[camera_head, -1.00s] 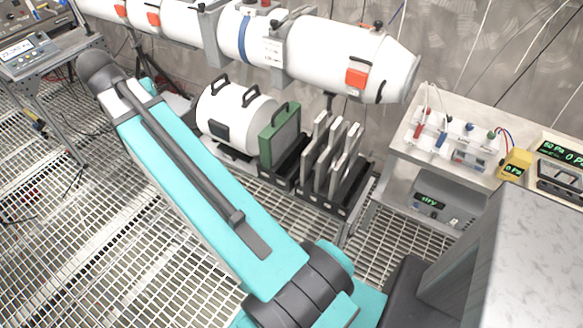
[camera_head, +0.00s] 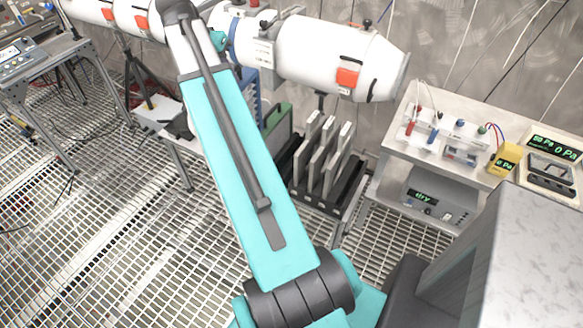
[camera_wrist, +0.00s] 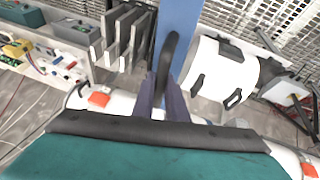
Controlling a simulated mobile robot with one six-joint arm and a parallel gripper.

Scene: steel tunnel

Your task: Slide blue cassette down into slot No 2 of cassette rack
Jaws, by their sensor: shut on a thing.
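The blue cassette (camera_wrist: 180,22) hangs from its black handle (camera_wrist: 168,60) in the wrist view. My gripper (camera_wrist: 163,92) is shut on that handle. In the head view part of the blue cassette (camera_head: 251,86) shows just right of my arm; my arm hides the rest and the gripper's fingers. The cassette rack (camera_head: 318,197) stands right of the blue cassette on a low stand and holds several upright grey cassettes (camera_head: 326,160). A green cassette (camera_head: 277,126) stands at its left end, partly behind my arm. Slot numbers are not readable, and the slots near the green cassette are partly hidden.
The large white horizontal vessel (camera_head: 325,55) runs above and behind the rack. A white drum (camera_wrist: 218,72) lies beside the cassette in the wrist view. A bench with instruments (camera_head: 440,140) stands right of the rack.

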